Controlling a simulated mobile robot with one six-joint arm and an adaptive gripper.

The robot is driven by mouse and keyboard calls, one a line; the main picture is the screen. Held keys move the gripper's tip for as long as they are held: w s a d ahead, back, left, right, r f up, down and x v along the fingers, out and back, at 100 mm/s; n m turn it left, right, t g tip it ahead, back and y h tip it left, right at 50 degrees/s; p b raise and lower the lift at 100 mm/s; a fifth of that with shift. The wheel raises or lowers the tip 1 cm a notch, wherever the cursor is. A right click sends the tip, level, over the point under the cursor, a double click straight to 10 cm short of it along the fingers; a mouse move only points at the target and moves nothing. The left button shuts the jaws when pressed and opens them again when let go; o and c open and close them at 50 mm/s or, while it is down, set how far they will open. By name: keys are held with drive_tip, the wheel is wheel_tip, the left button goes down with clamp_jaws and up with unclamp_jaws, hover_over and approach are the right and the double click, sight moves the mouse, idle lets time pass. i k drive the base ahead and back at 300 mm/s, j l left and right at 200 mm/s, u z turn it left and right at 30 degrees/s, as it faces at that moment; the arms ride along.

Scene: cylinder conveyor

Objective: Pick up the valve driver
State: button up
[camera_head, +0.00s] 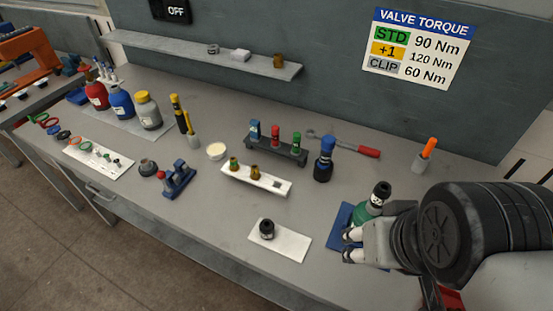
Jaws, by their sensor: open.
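I cannot tell for certain which thing is the valve driver, as nothing is labelled with that name. Candidates are a long red-handled tool (366,152) lying at the back of the bench, an orange-handled tool (430,146) upright in a grey holder, and a yellow-and-black tool (177,113) standing at the left. My gripper (350,246) is open at the right front, low over a blue mat. A green cylinder with a black top (376,200) is just behind it, partly hidden by the gripper. Whether they touch is not clear.
A dark rack (276,152) holds small coloured pieces. A blue-capped black bottle (323,165) stands right of it. A white plate (293,243) bears a black round part. Red, blue and grey bottles stand at the left. A grey shelf (180,47) runs above.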

sight(328, 142)
drive_tip(key=i+j+z, duration=0.1)
drive_tip(key=j+z, duration=0.3)
drive_tip(key=j, duration=0.25)
drive_tip(key=j+z, duration=0.4)
drive_tip(key=j, duration=0.25)
